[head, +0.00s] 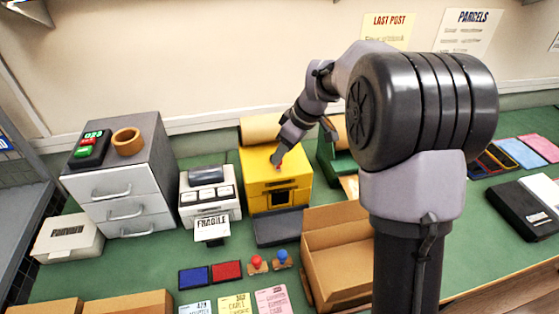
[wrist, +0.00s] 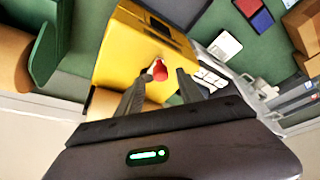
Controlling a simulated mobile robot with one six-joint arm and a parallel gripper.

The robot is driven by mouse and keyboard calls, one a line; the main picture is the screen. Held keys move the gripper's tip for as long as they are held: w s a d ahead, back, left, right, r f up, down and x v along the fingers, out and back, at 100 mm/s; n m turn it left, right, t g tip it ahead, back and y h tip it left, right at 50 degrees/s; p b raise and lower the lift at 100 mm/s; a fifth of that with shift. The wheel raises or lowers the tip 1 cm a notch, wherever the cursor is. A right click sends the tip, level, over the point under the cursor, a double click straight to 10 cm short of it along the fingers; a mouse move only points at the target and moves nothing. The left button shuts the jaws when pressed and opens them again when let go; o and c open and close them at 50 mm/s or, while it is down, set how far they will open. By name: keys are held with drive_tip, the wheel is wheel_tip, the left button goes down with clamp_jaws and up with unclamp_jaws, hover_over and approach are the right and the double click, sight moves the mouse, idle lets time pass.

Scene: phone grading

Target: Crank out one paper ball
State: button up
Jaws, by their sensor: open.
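The yellow machine (head: 258,182) stands on the green bench, with a brown paper roll (head: 262,130) behind its top and a dark opening in its front. A red knob (wrist: 159,70) sits on the machine's top. My gripper (wrist: 164,76) is open, its fingers on either side of the knob in the wrist view. In the head view, my gripper (head: 279,158) is low over the machine's top and partly covers the knob. I cannot tell whether the fingers touch the knob. A dark tray (head: 278,229) lies in front of the machine. I see no paper ball.
A white label machine (head: 208,197) stands close on the left, with grey drawers (head: 125,180) beyond. A green device (head: 335,165) is close on the right. An open cardboard box (head: 335,250) and two small stamps are in front. My arm hides part of the bench.

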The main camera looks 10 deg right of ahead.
drive_tip(key=x, duration=0.2)
drive_tip(key=shift+w+a+f, duration=0.15)
drive_tip(key=shift+f, duration=0.2)
clamp_jaws()
drive_tip(key=shift+a+m+b, duration=0.15)
drive_tip(key=shift+m+b, duration=0.15)
